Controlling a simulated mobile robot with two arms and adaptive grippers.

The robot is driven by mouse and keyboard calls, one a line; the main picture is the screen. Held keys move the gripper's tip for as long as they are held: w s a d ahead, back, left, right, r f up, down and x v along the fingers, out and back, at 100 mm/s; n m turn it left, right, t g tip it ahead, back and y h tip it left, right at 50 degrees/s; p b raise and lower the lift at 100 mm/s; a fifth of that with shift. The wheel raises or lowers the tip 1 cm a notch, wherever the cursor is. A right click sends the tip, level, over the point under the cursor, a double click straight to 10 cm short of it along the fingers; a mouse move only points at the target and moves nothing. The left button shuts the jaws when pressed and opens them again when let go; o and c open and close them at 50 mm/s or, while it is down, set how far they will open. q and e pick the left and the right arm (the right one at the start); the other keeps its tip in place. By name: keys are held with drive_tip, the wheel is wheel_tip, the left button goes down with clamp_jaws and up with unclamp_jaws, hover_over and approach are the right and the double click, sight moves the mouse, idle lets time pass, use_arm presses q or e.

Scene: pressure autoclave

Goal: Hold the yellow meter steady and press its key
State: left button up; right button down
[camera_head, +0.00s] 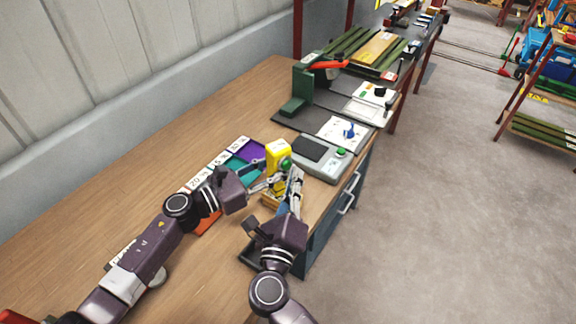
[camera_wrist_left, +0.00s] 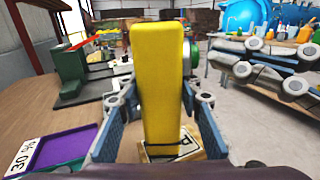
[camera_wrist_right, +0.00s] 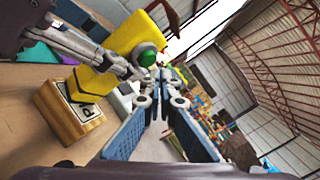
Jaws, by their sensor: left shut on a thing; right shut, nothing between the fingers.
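The yellow meter (camera_head: 278,151) stands upright over a small wooden block marked P (camera_wrist_right: 62,112) near the bench's front edge. My left gripper (camera_head: 266,180) is shut on the meter, whose yellow back (camera_wrist_left: 159,85) fills the space between the fingers in the left wrist view. The meter's round green key (camera_wrist_right: 147,56) faces my right gripper's side. My right gripper (camera_wrist_right: 161,82) is shut and empty, its tips close beside the key. I cannot tell whether they touch it. The key's front is hidden in the left wrist view.
A grey device with a green button (camera_head: 341,152) lies just beyond the meter. A purple tray (camera_head: 250,150) and numbered cards lie left of it. A green press-like stand (camera_head: 299,92) is farther back. The bench's left side is mostly bare.

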drive_tip(key=shift+w+a, duration=0.2)
drive_tip(key=shift+w, duration=0.1)
drive_tip(key=shift+w+a, duration=0.25)
drive_tip(key=shift+w, duration=0.2)
idle(0.9)
drive_tip(key=shift+s, duration=0.1)
drive_tip(key=shift+s+d, duration=0.5)
drive_tip(key=shift+s, duration=0.25)
drive_tip(key=s+d, duration=0.1)
drive_tip(key=s, duration=0.2)
drive_tip(key=s+d, duration=0.1)
drive_tip(key=shift+s+d, duration=0.15)
drive_tip(key=shift+d, duration=0.15)
idle(0.5)
use_arm(q)
drive_tip(key=o, duration=1.4)
